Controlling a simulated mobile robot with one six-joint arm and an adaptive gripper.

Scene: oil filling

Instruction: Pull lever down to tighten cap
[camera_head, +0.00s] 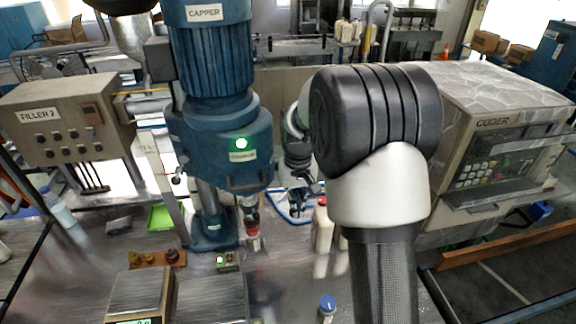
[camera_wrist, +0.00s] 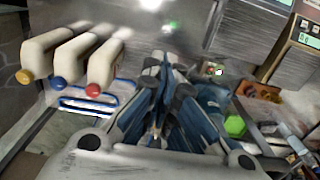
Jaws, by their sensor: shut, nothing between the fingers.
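The blue capper (camera_head: 210,120) stands left of centre in the head view, a green light on its front. A dark bar (camera_head: 250,186) that may be its lever sits low on the front of its head. Below the head, a small bottle with a red cap (camera_head: 252,232) stands under the spindle. My gripper (camera_head: 302,200) is right of the capper, apart from the bottle and partly behind my arm. In the wrist view my gripper (camera_wrist: 162,85) is shut, with nothing held. Whether it touches the lever I cannot tell.
Bottles with yellow, blue and red caps (camera_wrist: 95,88) stand near a blue-rimmed tray (camera_wrist: 88,104). The filler box (camera_head: 62,118) is left, the coder (camera_head: 500,150) right. A green tray (camera_head: 160,217) lies beside the capper.

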